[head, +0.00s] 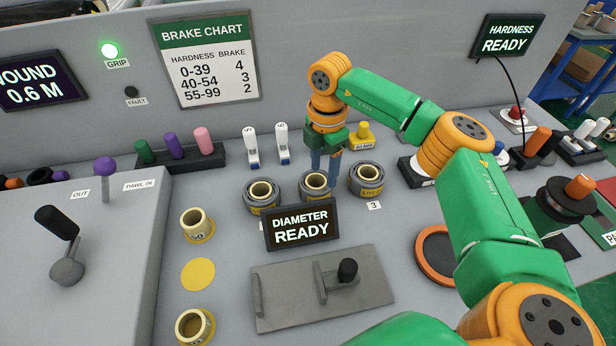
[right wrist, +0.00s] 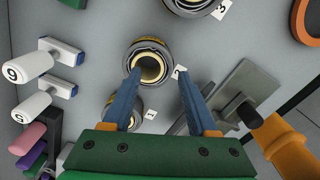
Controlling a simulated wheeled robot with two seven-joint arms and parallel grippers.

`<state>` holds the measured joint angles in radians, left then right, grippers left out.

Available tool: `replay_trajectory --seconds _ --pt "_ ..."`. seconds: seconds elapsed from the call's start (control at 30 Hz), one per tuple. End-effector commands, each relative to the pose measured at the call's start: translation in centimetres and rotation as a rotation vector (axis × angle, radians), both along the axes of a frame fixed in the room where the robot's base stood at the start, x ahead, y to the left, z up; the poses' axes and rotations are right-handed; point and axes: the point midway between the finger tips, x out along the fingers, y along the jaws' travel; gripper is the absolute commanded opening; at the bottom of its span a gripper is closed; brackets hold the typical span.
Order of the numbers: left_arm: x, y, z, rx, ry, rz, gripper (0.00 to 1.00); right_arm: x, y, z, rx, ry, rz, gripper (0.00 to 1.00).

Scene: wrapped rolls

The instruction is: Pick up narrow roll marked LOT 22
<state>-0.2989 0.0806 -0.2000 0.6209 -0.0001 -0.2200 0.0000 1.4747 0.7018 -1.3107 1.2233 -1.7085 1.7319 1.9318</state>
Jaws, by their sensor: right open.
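Three grey wrapped rolls with cream cores stand in a row: a left one (head: 262,197), a middle one (head: 314,187) and a right one (head: 367,180). Yellow labels show on them, but I cannot read LOT 22 on any. My right gripper (head: 325,178) points down at the middle roll. In the right wrist view, the open fingers (right wrist: 159,72) have the middle roll (right wrist: 150,62) between and just beyond their tips, nearer the left finger. I cannot tell whether they touch it. The right roll (right wrist: 187,4) is cut off by the top edge. My left gripper is not in view.
A "DIAMETER READY" display (head: 301,225) stands close in front of the rolls. A grey plate fixture (head: 290,293) lies nearer. White-handled tools (head: 283,144) and a yellow-knobbed block (head: 362,134) stand behind. A yellow-flanged core (head: 197,225) stands at left.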

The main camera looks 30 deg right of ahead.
Motion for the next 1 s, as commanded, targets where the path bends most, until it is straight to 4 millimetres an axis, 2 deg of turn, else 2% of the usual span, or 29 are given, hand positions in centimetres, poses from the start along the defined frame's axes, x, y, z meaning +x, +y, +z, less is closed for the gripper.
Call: replay_trajectory --seconds 0.17,0.3,0.53,0.7,0.77,1.0 --pt "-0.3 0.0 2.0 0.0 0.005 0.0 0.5 -0.8 0.4 -2.8 -0.001 0.006 0.001 0.59" --pt "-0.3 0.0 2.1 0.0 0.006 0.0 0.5 -0.8 0.5 -5.2 0.0 0.002 -0.001 0.59" --pt "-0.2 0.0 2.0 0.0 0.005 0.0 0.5 -0.8 0.5 -5.7 0.0 -0.001 -0.001 0.59" --pt "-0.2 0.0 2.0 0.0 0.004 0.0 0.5 -0.8 0.5 -5.6 0.0 -0.001 -0.001 0.13" --pt "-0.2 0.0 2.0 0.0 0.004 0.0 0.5 -0.8 0.5 -5.6 0.0 -0.001 -0.001 0.0" --pt "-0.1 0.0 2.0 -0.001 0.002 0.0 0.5 -0.8 0.5 -5.6 0.0 -0.001 -0.001 0.0"
